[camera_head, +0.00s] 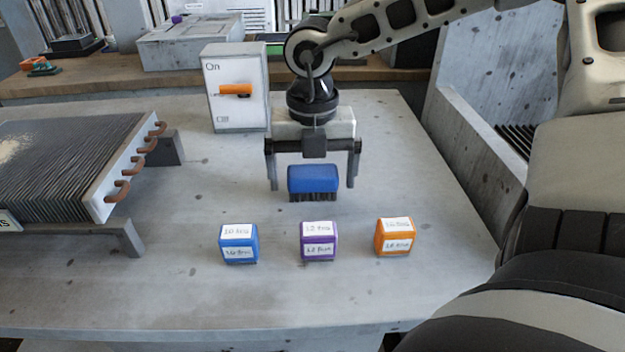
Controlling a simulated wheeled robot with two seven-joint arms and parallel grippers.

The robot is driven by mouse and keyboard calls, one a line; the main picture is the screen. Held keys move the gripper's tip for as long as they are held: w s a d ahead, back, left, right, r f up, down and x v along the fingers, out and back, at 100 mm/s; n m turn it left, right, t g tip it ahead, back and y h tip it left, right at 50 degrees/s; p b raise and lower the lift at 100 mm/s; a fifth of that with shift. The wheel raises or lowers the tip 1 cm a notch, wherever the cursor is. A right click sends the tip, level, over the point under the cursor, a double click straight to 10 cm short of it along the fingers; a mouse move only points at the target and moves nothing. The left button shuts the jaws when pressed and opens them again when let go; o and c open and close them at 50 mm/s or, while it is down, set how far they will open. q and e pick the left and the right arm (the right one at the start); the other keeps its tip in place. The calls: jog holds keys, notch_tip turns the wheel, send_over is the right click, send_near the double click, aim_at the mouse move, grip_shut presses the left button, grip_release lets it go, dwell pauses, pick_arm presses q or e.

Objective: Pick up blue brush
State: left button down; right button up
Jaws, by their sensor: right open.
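The blue brush (313,179) has a blue block body with dark bristles pointing down. It is in the middle of the grey table in the head view. My right gripper (313,183) is open and points down, with one finger on each side of the brush. Gaps show between the fingers and the brush's ends. I cannot tell whether the brush rests on the table. My left gripper is not in view.
Blue (239,243), purple (319,240) and orange (395,236) labelled blocks stand in a row in front. A finned coil unit (70,160) is on the left. A switch box (236,88) with an orange handle stands behind. Table (190,290) is clear around the blocks.

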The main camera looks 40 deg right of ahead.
aim_at(313, 170)
jog(key=c, duration=1.1)
notch_tip(313, 170, up, 10)
jog(key=shift+r, duration=0.1)
